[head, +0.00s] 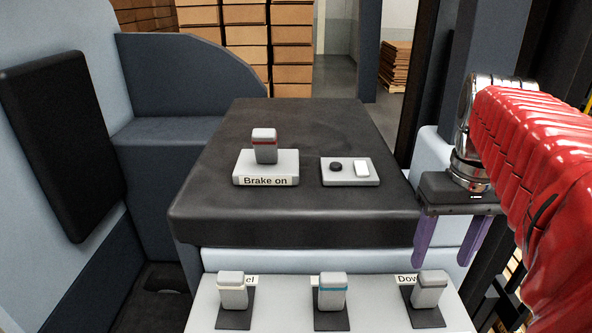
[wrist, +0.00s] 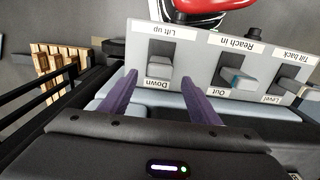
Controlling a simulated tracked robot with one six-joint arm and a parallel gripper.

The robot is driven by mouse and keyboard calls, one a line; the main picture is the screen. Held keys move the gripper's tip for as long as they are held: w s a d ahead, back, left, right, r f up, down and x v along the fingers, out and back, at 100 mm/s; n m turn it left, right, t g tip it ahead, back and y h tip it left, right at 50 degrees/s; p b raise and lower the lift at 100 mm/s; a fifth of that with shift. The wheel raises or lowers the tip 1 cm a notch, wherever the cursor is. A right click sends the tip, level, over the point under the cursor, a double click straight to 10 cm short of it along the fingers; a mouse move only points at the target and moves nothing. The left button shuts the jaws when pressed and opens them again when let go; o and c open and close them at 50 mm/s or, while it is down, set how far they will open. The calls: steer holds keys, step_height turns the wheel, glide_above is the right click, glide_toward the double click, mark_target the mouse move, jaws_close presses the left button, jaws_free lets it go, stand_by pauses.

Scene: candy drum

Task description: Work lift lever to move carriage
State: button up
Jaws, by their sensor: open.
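The lift lever (head: 429,288) is a grey block-shaped handle at the right end of the lever row in the head view. In the wrist view the lift lever (wrist: 160,68) stands between the labels "Lift up" and "Down". My gripper (head: 440,262) is open and empty, with purple fingers hanging down above and behind this lever in the head view. In the wrist view my gripper (wrist: 158,84) points toward the lever, which appears beyond and between the fingertips. I see no contact. I cannot make out the carriage.
Beside it stand the blue-banded reach lever (head: 331,290) and the tilt lever (head: 232,290). A black console (head: 320,125) bears the red-banded brake lever (head: 264,145), labelled "Brake on", and a small switch panel (head: 349,178). Cardboard stacks (head: 292,45) stand behind.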

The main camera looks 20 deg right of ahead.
mark_target(428, 289)
step_height(428, 289, down, 10)
steer(key=shift+f, duration=0.1)
stand_by(0.4)
steer(key=shift+c, duration=0.3)
jaws_close()
stand_by(0.4)
